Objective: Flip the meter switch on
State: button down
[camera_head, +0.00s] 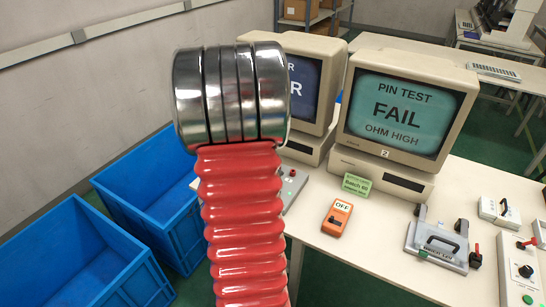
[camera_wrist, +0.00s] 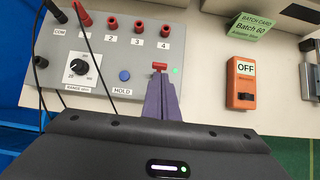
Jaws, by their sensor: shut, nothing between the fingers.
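An orange handheld box (camera_head: 336,220) with an OFF label and a dark switch lies on the white table in the head view. It also shows at the right of the wrist view (camera_wrist: 241,97), apart from my gripper. My gripper (camera_wrist: 160,80) shows in the wrist view as purple fingers, shut and empty. Its tips are at a small red T-shaped lever (camera_wrist: 160,66) on a grey panel (camera_wrist: 192,88); I cannot tell if they touch. A green light (camera_wrist: 175,71) is lit beside the lever. My arm hides most of the panel in the head view.
The panel has a dial (camera_wrist: 82,68), a blue button (camera_wrist: 124,76), red sockets and black cables. Monitors stand behind; one (camera_head: 404,105) reads PIN TEST FAIL OHM HIGH. A green batch card (camera_head: 357,184) stands near the orange box. Blue bins (camera_head: 150,205) are at left.

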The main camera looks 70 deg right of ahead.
notch_tip(320, 180, up, 10)
jog(key=shift+d, duration=0.25)
dwell(0.5)
dwell(0.6)
